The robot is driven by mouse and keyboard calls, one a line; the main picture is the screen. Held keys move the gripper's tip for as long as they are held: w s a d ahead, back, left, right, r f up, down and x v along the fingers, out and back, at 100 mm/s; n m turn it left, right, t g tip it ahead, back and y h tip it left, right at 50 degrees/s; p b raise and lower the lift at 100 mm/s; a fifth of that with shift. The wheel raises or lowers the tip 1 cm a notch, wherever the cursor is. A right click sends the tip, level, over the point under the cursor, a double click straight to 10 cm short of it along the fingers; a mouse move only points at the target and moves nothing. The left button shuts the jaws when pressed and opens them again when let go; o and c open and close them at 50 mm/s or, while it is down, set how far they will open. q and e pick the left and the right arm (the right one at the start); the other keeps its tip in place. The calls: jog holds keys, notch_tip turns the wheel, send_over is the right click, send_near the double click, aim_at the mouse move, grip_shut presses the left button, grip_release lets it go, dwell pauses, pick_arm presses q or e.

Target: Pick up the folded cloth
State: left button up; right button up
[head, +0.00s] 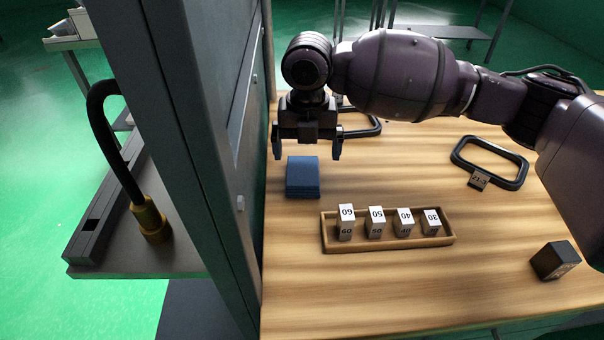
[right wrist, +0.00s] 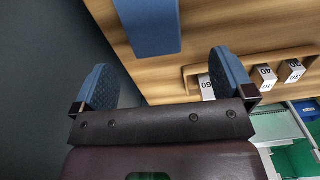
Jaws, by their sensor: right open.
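The folded cloth (head: 303,178) is a dark blue, squarish stack lying on the wooden table, close to the table's left edge. It also shows at the top of the right wrist view (right wrist: 150,24), partly cut off by the frame. My right gripper (head: 307,154) is above the table just behind the cloth in the head view, fingers pointing down. Its two blue-padded fingers (right wrist: 163,85) are wide apart with nothing between them in the right wrist view. The cloth lies beyond the fingertips. My left gripper is not in view.
A wooden tray (head: 388,246) with several numbered white blocks stands right of and nearer than the cloth. A grey upright panel (head: 215,130) borders the table's left side. A black frame (head: 490,140) with a tag and a dark block (head: 555,261) lie at right. The front of the table is clear.

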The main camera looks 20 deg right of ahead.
aim_at(303, 175)
jog(key=shift+f, duration=0.95)
jog(key=shift+a+f+b, duration=0.1)
jog(key=shift+f+b, duration=0.2)
jog(key=shift+f, duration=0.35)
jog(key=f, duration=0.2)
jog(key=f+b, duration=0.1)
jog(key=shift+w+a+f, duration=0.1)
jog(key=shift+a+f, duration=0.15)
jog(key=shift+f, duration=0.55)
jog(key=shift+r, duration=0.15)
jog(key=c, duration=0.9)
